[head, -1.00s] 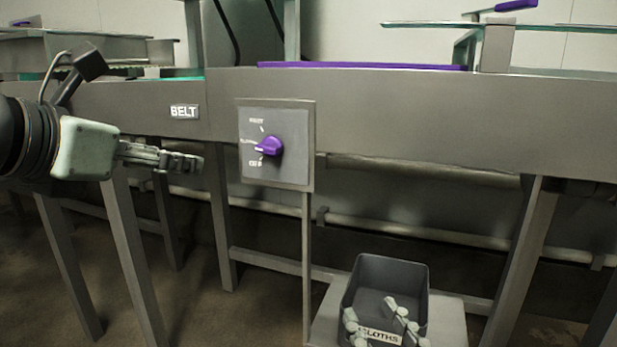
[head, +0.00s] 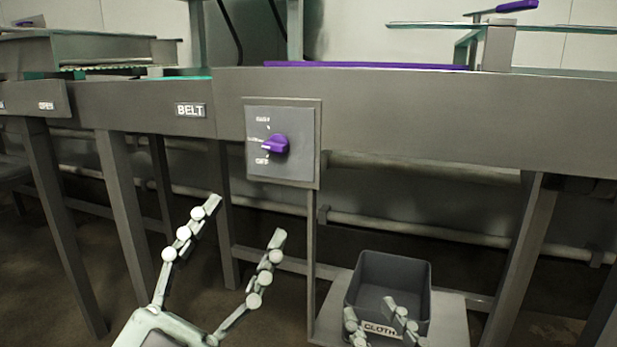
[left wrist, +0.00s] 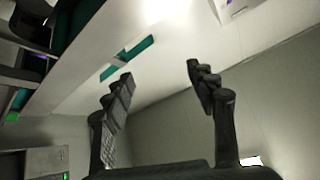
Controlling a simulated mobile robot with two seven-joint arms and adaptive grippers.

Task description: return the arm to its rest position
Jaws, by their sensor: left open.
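My left gripper (head: 246,220) is in the lower left of the head view, fingers upward and spread wide, with nothing between them. It is below and left of the purple knob (head: 275,145) on the grey control panel (head: 300,168), clear of both. The knob's pointer faces left, toward the middle mark. In the left wrist view, the left gripper's two dark fingers (left wrist: 160,82) are apart and empty. My right gripper (head: 368,308) shows at the bottom edge in front of the cloths bin, its fingertips apart; its base is cut off.
The grey cloths bin (head: 436,290) stands on a low shelf (head: 450,318). A steel conveyor frame (head: 430,115) with a BELT label (head: 190,110) crosses the view. Table legs (head: 127,220) stand behind my left gripper. A purple strip (head: 365,65) lies along the frame's top.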

